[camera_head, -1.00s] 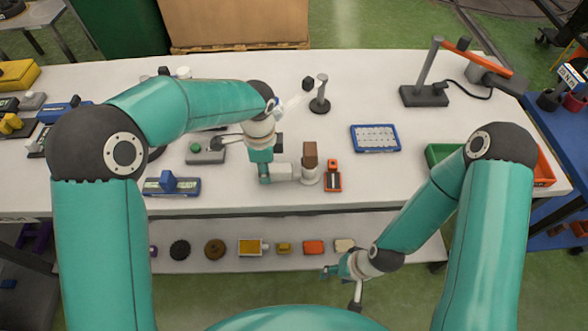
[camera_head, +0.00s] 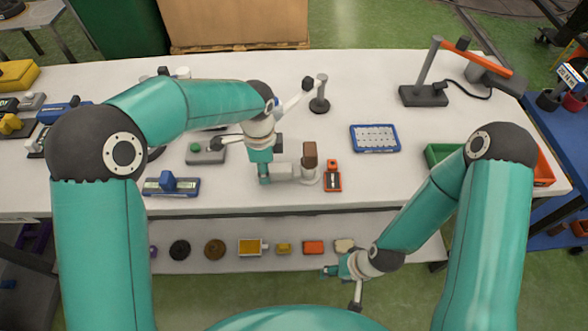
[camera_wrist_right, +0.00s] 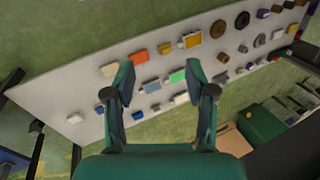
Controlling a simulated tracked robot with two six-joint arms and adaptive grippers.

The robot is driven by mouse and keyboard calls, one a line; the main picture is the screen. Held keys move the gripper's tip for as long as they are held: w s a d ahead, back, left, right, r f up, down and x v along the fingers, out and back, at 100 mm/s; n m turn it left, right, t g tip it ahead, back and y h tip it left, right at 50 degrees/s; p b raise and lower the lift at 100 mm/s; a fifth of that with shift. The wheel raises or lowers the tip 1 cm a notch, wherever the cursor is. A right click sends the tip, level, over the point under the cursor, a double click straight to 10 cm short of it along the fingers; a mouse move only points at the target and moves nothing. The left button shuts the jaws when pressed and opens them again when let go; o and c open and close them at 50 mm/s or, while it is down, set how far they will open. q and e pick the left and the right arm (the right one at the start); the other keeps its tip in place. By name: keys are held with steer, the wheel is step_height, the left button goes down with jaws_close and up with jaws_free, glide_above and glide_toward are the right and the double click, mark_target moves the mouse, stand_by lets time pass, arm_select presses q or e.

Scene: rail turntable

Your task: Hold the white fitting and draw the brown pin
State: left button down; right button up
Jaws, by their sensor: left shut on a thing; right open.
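The white fitting (camera_head: 308,180) stands upright near the front edge of the white table, with the brown pin (camera_head: 310,153) sticking up out of its top. My left gripper (camera_head: 294,173) reaches it from the left and is shut on its side; the fingers hide part of the fitting. My right gripper (camera_head: 329,271) hangs low in front of the table, well away from the pin. In the right wrist view its fingers (camera_wrist_right: 159,82) are open and empty.
An orange-and-black device (camera_head: 332,177) lies just right of the fitting. The lower shelf (camera_head: 225,264) carries several small parts.

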steer(key=shift+o, duration=0.4)
step_height(320, 180, up, 39)
steer(key=n+h, duration=0.2)
steer(key=h, duration=0.2)
glide_above(310, 148)
steer(key=shift+g, duration=0.3)
step_height(310, 148, down, 12)
steer(key=shift+r, duration=0.1)
steer(key=shift+r, duration=0.1)
jaws_close()
